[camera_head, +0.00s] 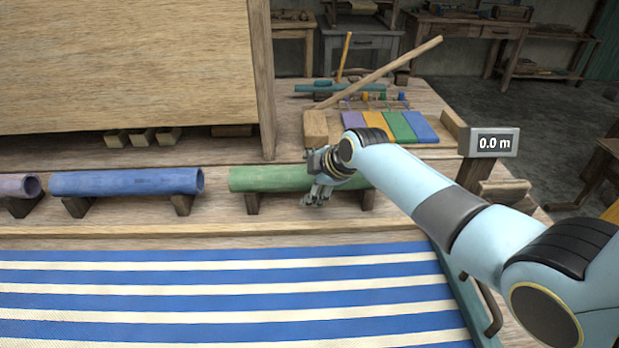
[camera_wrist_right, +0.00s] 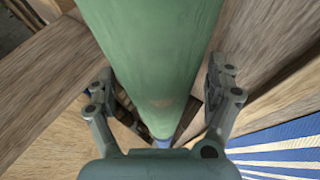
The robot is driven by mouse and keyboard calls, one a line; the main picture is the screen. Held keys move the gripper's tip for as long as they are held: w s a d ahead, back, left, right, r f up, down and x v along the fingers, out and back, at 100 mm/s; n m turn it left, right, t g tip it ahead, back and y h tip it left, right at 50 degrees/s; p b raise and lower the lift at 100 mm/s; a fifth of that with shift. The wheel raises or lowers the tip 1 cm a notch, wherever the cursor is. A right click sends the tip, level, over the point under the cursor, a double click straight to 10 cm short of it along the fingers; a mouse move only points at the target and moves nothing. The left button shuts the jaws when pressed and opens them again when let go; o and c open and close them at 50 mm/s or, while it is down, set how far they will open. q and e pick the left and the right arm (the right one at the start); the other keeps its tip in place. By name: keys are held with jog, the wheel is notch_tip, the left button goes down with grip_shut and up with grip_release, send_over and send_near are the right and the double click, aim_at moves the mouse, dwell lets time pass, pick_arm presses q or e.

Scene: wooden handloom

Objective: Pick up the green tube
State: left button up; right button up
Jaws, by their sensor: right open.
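The green tube (camera_head: 270,178) lies level on two dark wooden rests on the loom's wooden ledge. My right gripper (camera_head: 317,190) is at the tube's right part, and my arm hides the tube's right end. In the right wrist view the green tube (camera_wrist_right: 155,60) runs between the two spread fingers of my right gripper (camera_wrist_right: 165,97). The fingers are open, one on each side of the tube, with a gap visible on both sides. My left gripper is not in view.
A blue tube (camera_head: 125,182) and a purple tube (camera_head: 14,186) lie on rests to the left. Striped blue and white cloth (camera_head: 210,295) fills the front. A wooden block (camera_head: 316,128), coloured swatches (camera_head: 390,127) and a "0.0 m" display (camera_head: 494,143) are behind and right.

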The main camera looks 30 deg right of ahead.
jog(key=shift+r, duration=0.1)
jog(key=c, duration=1.6)
